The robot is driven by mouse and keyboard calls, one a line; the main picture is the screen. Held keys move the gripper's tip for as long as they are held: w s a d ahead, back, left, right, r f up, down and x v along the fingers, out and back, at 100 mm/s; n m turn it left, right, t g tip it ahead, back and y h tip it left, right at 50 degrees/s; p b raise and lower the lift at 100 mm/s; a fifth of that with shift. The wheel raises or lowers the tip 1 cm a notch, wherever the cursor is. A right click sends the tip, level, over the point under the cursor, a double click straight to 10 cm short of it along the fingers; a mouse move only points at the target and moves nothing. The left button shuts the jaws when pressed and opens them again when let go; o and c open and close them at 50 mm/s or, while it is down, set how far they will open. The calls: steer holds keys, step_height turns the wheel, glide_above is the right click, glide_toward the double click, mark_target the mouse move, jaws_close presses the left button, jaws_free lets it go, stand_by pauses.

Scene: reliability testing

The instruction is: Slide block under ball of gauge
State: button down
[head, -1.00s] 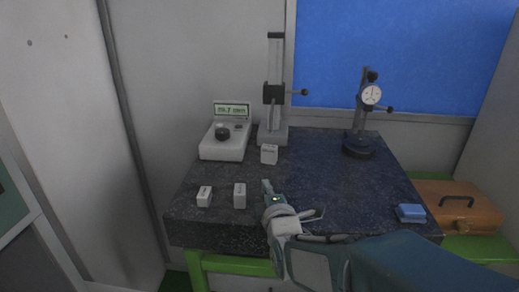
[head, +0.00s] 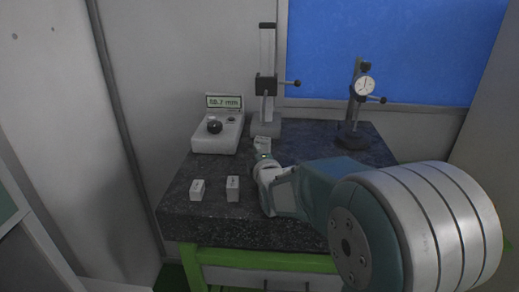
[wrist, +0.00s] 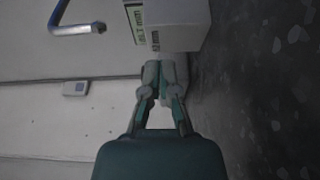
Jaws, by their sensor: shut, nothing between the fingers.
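A small white block (head: 262,142) sits on the dark granite table just in front of the base of the gauge stand (head: 266,88). The stand is a tall column with a dark clamp and side lever; its ball cannot be made out. My gripper (head: 262,157) is shut and empty, low over the table, with its tip right at the near side of this block; contact cannot be told. In the wrist view the shut fingers (wrist: 163,72) point at a pale box with a greenish lettered panel (wrist: 175,22); I cannot tell what it is.
A readout box (head: 218,135) with a lit display stands left of the stand. Two more white blocks (head: 198,189) (head: 233,188) stand at the front left. A dial gauge stand (head: 355,105) is at the back right. My arm hides the front right of the table.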

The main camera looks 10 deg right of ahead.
mark_target(262, 146)
steer(key=shift+w+d, duration=0.4)
steer(key=shift+d, duration=0.05)
steer(key=shift+w+d, duration=0.55)
steer(key=shift+w, duration=0.1)
